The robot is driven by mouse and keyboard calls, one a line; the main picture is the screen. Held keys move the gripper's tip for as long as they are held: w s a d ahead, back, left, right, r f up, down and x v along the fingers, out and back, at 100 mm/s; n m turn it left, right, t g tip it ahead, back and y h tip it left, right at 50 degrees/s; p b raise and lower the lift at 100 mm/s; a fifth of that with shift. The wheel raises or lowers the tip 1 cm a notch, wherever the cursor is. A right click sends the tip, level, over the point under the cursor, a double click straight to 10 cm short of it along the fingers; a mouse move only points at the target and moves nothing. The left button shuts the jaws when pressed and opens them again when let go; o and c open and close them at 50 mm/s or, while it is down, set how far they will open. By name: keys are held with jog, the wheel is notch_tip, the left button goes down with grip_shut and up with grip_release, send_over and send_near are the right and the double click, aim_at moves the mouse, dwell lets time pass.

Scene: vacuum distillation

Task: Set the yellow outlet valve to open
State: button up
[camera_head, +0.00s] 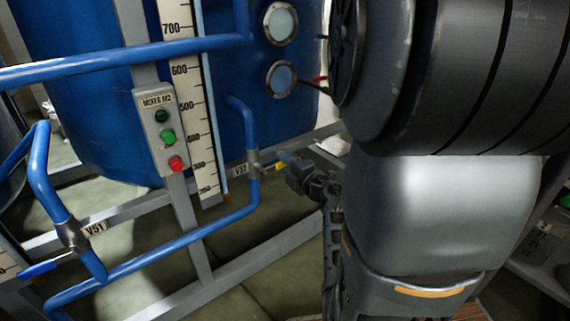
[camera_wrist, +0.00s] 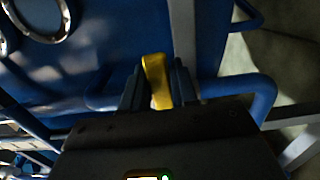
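The yellow outlet valve handle (camera_head: 284,157) is at the valve body marked V52 (camera_head: 253,163), on a blue pipe below the tank. Only part of the handle shows in the head view, beside my gripper (camera_head: 297,176). In the wrist view, the yellow handle (camera_wrist: 157,80) lies between the two dark fingers of my gripper (camera_wrist: 158,85). The fingers sit close against both its sides and appear shut on it. The handle's base is hidden behind the gripper body. My arm covers much of the right of the head view.
A second valve marked V51 (camera_head: 70,235) has a blue handle (camera_head: 45,268) at the lower left. A mixer button box (camera_head: 161,133) and a scale (camera_head: 190,90) stand in front of the blue tank (camera_head: 95,115). Blue pipes and a grey frame (camera_head: 255,262) surround the valve.

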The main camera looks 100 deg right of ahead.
grip_shut()
